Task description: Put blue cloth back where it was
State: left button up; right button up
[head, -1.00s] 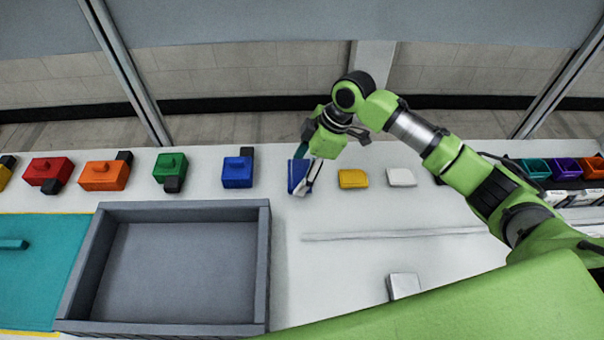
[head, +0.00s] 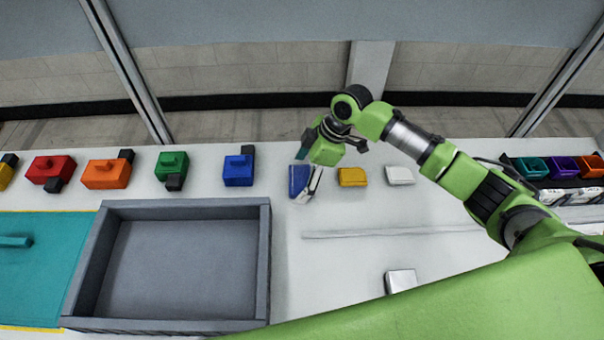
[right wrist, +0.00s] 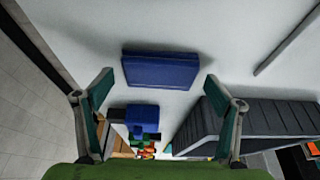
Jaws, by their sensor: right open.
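The blue cloth (head: 299,179) is a small folded blue piece on the white table, just left of the yellow cloth, with a white part along its right side. In the right wrist view the blue cloth (right wrist: 160,71) lies flat on the white surface, ahead of and between the spread fingers. My right gripper (head: 305,150) is just behind and above it in the head view, partly hiding its far edge. In the right wrist view my right gripper (right wrist: 159,82) is open and empty. My left gripper is not in view.
A yellow cloth (head: 352,177) and a white one (head: 399,175) lie to the right. A blue block (head: 239,170) stands to the left, with green, orange and red blocks beyond. A grey walled tray (head: 265,250) is in front. Coloured bins (head: 531,168) stand far right.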

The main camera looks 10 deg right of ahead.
jog(key=w+b+v, duration=0.1)
jog(key=v, duration=1.1)
jog(key=shift+s+b, duration=0.35)
jog(key=shift+s, duration=0.1)
